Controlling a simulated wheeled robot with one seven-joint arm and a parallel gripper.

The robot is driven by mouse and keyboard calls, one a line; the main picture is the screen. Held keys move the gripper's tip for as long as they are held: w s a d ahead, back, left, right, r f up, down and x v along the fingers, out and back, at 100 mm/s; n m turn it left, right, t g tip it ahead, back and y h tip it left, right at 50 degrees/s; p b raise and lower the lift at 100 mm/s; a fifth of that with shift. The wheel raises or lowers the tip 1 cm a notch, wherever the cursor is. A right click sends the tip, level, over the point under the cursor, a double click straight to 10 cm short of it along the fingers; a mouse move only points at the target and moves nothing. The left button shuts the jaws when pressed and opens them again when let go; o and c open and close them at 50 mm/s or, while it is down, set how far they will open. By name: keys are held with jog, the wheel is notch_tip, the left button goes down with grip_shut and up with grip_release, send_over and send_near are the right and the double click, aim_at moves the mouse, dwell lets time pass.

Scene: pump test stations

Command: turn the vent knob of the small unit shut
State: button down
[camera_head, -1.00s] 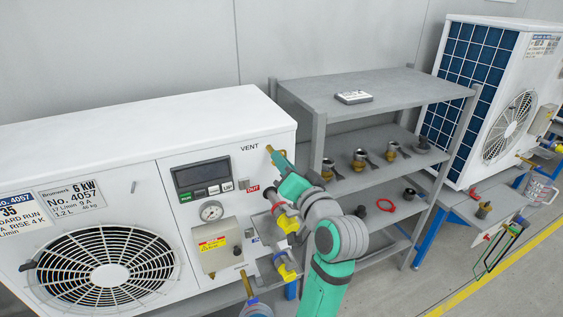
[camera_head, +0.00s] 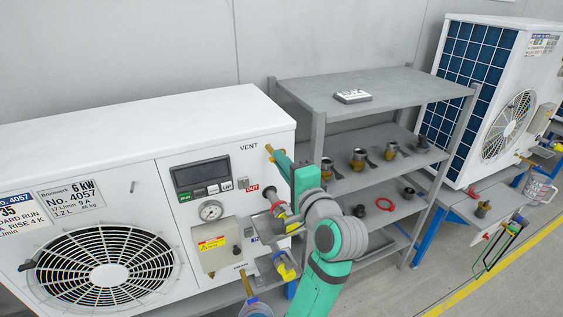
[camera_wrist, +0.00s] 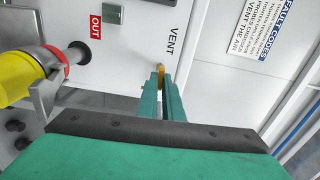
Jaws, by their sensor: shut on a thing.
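The small unit (camera_head: 90,135) is the white cabinet at left in the head view, marked 6 kW. Its brass vent knob (camera_head: 269,148) sits beside the VENT label near the upper right of the panel. The knob also shows in the wrist view (camera_wrist: 161,70), just beyond my green fingers. My gripper (camera_head: 274,155) is shut on the vent knob, and its fingers (camera_wrist: 160,92) largely hide it. I cannot tell how far the knob is turned.
Below the knob, a pipe stub with a red ring and yellow fitting (camera_wrist: 28,75) stands close to my gripper. A gauge (camera_head: 211,210) and display are on the panel. A grey shelf (camera_head: 385,90) with fittings is at right. Another white unit (camera_head: 462,100) stands beyond.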

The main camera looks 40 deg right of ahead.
jog(key=shift+f+m, duration=0.1)
jog(key=shift+m, duration=0.2)
jog(key=c, duration=1.9)
grip_release()
jog(key=shift+s, duration=0.15)
jog(key=v, duration=1)
jog(key=shift+s, duration=0.3)
jog(key=shift+a, duration=0.1)
